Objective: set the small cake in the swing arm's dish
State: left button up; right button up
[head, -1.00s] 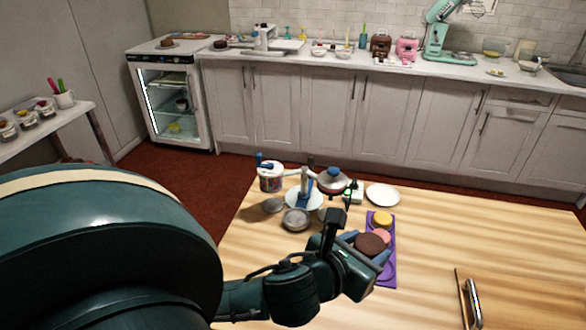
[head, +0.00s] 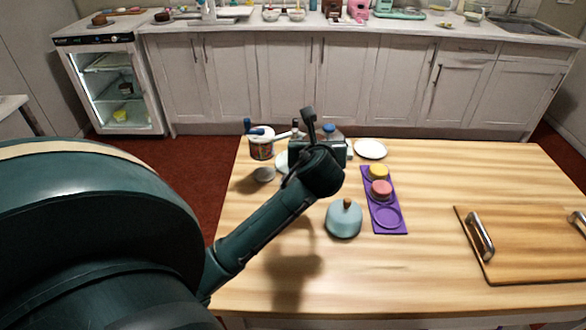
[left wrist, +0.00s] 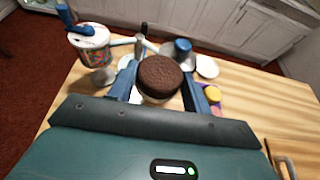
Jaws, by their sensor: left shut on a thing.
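The small dark brown cake (left wrist: 160,80) sits between the two blue fingers of my left gripper (left wrist: 162,88), which is shut on it, in the left wrist view. In the head view my left gripper (head: 320,152) is over the far side of the table, and its own body hides the cake. The swing arm (left wrist: 140,42) shows as a grey post and bar just beyond the cake. A blue knobbed piece (left wrist: 182,50) stands to its right. The swing arm's dish is mostly hidden behind the cake and gripper, so I cannot tell the gap. My right gripper is not in view.
A purple tray (head: 396,226) holds a yellow cake (head: 378,171) and a pink cake (head: 381,189); its near slot is empty. A blue-grey domed lid (head: 343,221), a white plate (head: 370,148) and a blue-handled tub (head: 261,147) stand around. The cutting board (head: 530,240) is at right.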

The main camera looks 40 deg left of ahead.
pick_arm(q)
jog(key=w+a+f+n+g+y+b, duration=0.2)
jog(key=a+f+n+g+y, duration=0.15)
jog(key=a+f, duration=0.2)
jog(key=n, duration=0.1)
send_near(289, 172)
jog(key=shift+g, duration=0.35)
jog(key=w+a+r, duration=0.1)
jog(key=w+a+r+b, duration=0.1)
jog(key=a+r, duration=0.1)
jog(key=shift+a+r, duration=0.1)
jog(key=shift+a, duration=0.1)
jog(key=shift+f+b, duration=0.3)
jog(key=shift+f, duration=1.85)
jog(key=shift+f, duration=0.1)
jog(key=o, duration=0.9)
jog(key=shift+o, duration=0.2)
jog(key=shift+s+d+r, duration=0.15)
jog(key=shift+d+r, duration=0.1)
jog(key=shift+d, duration=0.05)
jog(key=p+v, duration=0.1)
jog(key=v, duration=1)
jog(key=shift+s+d+r, duration=0.1)
jog(key=shift+s, duration=0.1)
